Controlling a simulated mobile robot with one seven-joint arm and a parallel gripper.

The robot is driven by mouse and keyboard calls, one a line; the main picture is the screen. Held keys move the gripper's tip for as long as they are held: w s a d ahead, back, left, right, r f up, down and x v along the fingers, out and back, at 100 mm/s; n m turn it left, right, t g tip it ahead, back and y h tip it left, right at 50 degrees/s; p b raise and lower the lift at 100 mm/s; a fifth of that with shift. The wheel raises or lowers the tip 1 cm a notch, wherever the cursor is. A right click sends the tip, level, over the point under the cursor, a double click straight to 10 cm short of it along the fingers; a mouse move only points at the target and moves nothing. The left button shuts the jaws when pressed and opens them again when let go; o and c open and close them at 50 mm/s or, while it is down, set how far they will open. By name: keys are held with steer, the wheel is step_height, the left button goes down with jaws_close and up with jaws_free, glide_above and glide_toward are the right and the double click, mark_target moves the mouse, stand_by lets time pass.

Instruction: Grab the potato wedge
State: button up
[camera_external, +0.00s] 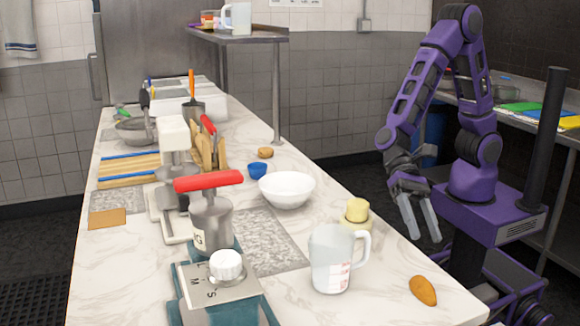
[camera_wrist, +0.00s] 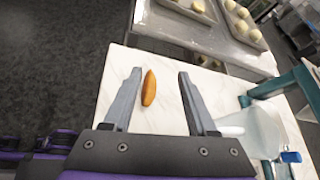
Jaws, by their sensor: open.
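The potato wedge (camera_external: 423,291) is an orange-brown piece with pointed ends, lying on the pale marble counter near its front right corner. In the wrist view the wedge (camera_wrist: 149,88) shows between the two fingers, nearer the left one, and beyond the gripper. My gripper (camera_external: 424,238) is open and empty, with its fingers pointing down. It hangs at the right edge of the counter, apart from the wedge and behind it in the external view. In the wrist view my gripper (camera_wrist: 160,75) shows both fingers spread wide.
A clear measuring jug (camera_external: 332,262) stands left of the wedge. A yellow-topped item (camera_external: 356,212) and a white bowl (camera_external: 287,190) stand farther back. A teal scale (camera_external: 222,290) is at the front left. The counter around the wedge is clear.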

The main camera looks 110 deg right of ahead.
steer(key=b, duration=0.1)
glide_toward(422, 288)
steer(key=a, duration=0.2)
steer(key=shift+s+a+f, duration=0.15)
steer(key=shift+s+a, duration=0.2)
steer(key=shift+a, duration=0.05)
steer(key=x, duration=0.5)
steer(key=shift+w+f+b, duration=0.1)
steer(key=shift+f+b, duration=0.2)
steer(key=shift+b, duration=0.1)
jaws_close()
